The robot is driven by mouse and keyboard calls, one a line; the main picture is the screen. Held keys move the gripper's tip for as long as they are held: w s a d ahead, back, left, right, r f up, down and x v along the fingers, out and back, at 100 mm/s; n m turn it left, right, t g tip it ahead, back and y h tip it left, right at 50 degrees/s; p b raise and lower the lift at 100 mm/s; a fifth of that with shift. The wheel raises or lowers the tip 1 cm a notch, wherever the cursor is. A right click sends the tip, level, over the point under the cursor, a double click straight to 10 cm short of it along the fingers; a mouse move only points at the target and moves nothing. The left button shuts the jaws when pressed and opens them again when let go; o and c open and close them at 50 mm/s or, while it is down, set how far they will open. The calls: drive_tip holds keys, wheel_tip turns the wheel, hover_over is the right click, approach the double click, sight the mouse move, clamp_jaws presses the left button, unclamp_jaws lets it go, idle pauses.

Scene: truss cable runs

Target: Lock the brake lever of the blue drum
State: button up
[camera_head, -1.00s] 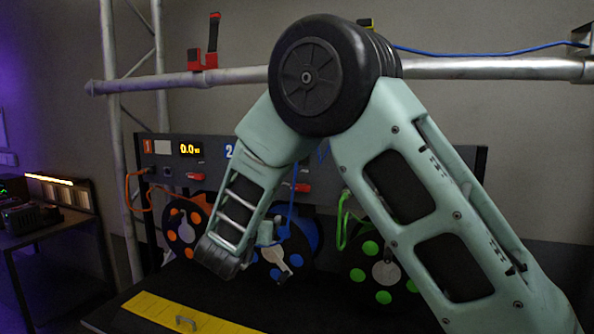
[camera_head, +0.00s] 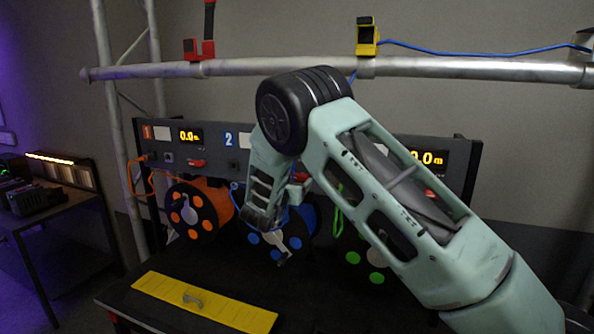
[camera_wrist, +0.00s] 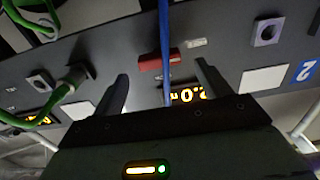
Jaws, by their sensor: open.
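The blue drum (camera_head: 304,219) stands under the panel in the head view, partly hidden by my arm. A red lever (camera_head: 300,177) on the panel above it is mostly covered by my arm. In the wrist view a red lever (camera_wrist: 157,62) lies ahead of the fingers, close to a lit display (camera_wrist: 187,95). A blue cable (camera_wrist: 165,35) runs past that lever. My gripper (camera_wrist: 163,82) is open and empty, with the lever beyond the gap between its fingers. I cannot tell the distance. The fingers are not clear in the head view.
The orange drum (camera_head: 196,212) stands to the left. The green drum, right, is partly hidden by my arm; a green cable (camera_wrist: 52,100) shows in the wrist view. A yellow strip with a handle (camera_head: 205,302) lies in front. A metal truss tube (camera_head: 230,68) crosses above the panel.

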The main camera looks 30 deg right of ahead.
sight(298, 177)
drive_tip(key=shift+p+x, duration=0.6)
drive_tip(key=shift+x, duration=1.2)
drive_tip(key=c, duration=1)
